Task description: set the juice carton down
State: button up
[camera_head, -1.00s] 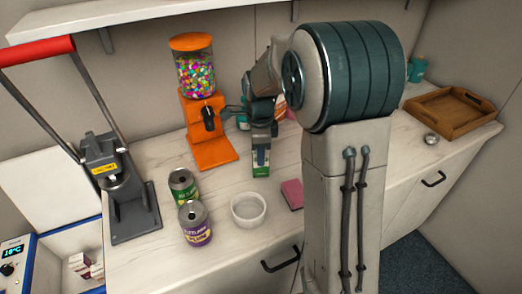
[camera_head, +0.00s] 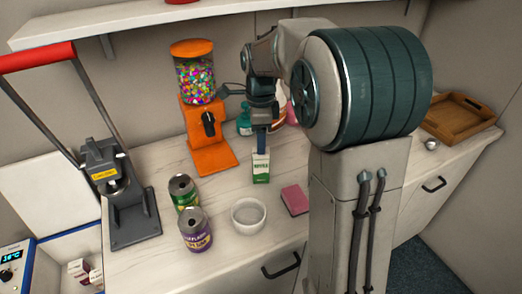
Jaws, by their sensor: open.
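The juice carton (camera_head: 261,169) is a small green and white box. It stands upright on the pale counter (camera_head: 163,258), to the right of the orange candy dispenser and behind the white bowl. My gripper (camera_head: 260,146) is open and points down just above the carton's top. I cannot make out the exact gap between the fingers and the carton. My arm covers part of the counter's right side.
A candy dispenser (camera_head: 205,125), two cans (camera_head: 196,231), a white bowl (camera_head: 249,213) and a pink sponge (camera_head: 295,200) stand near the carton. A dark press (camera_head: 130,205) is at left, a wooden tray (camera_head: 458,118) at far right.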

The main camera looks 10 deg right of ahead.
notch_tip(320, 180, up, 4)
jog(key=shift+f, duration=0.1)
jog(key=shift+r, duration=0.3)
jog(key=shift+s+r+n, duration=0.1)
jog(key=shift+s+n, duration=0.2)
jog(key=shift+s, duration=0.05)
jog(key=s+f+n+t, duration=0.1)
jog(key=s+f+n, duration=0.1)
jog(key=s+n, duration=0.7)
jog(key=s+f+n+t, duration=0.2)
jog(key=s+f+n, duration=0.1)
jog(key=s+n, duration=0.7)
jog(key=shift+s+f+n, duration=0.2)
jog(key=shift+s+n, duration=0.1)
jog(key=shift+s, duration=0.75)
